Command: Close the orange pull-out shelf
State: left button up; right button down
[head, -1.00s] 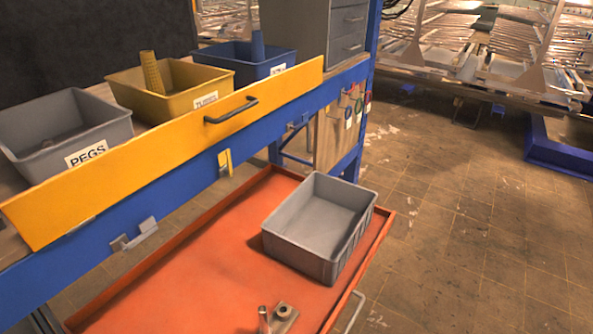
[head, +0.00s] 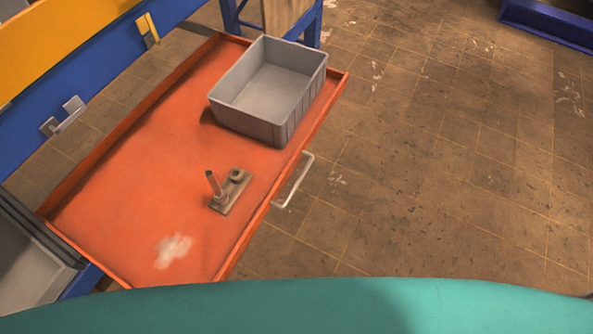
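The orange pull-out shelf (head: 130,190) is pulled out from under the blue workbench frame and lies across the left and middle of the head view. A pale metal handle (head: 293,181) sticks out from its front edge, over the floor. On the shelf stand an empty grey bin (head: 265,92) at the far end and a small metal part with an upright peg (head: 230,191) near the middle. Neither of my grippers is in view.
The yellow panel (head: 55,40) and blue beam (head: 60,90) of the workbench run along the left. A grey container (head: 30,265) shows at the lower left. The tiled floor right of the shelf is clear. A blue frame (head: 550,25) stands far right.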

aim_at(135, 206)
jog(key=l+u, duration=0.1)
jog(key=l, duration=0.6)
jog(key=l+u, duration=0.15)
jog(key=l, duration=0.55)
jog(key=k+l+u, duration=0.1)
jog(key=l, duration=0.6)
jog(key=k, duration=0.05)
